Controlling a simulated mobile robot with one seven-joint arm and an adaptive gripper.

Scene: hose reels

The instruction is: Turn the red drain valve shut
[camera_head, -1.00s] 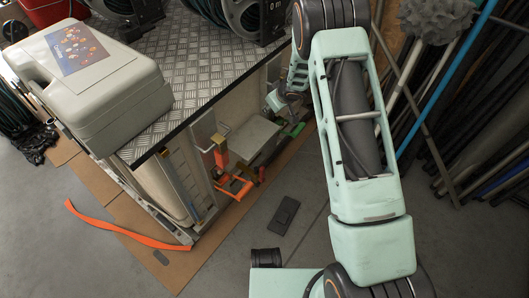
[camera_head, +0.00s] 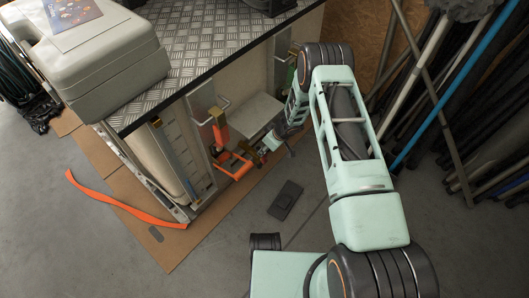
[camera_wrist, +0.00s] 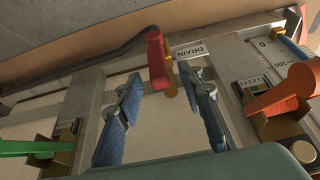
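The red drain valve handle (camera_wrist: 158,58) shows at the top middle of the wrist view, beside a plate marked DRAIN (camera_wrist: 190,50). It hangs from a brass-coloured fitting, with its long side roughly upright in the picture. My gripper (camera_wrist: 165,85) is open, with one blue-padded finger on each side. The handle's lower end appears between the fingertips, with space on both sides; I cannot tell how deep it sits. In the head view my gripper (camera_head: 270,144) is low beside the cabinet front, and the valve is too small there to make out surely.
An orange lever (camera_wrist: 285,92) is close on the right in the wrist view, and a green lever (camera_wrist: 35,147) is at the left. The cabinet's metal-plate top (camera_head: 190,55) overhangs. A grey case (camera_head: 105,70) sits on it. Poles (camera_head: 440,90) lean at the right.

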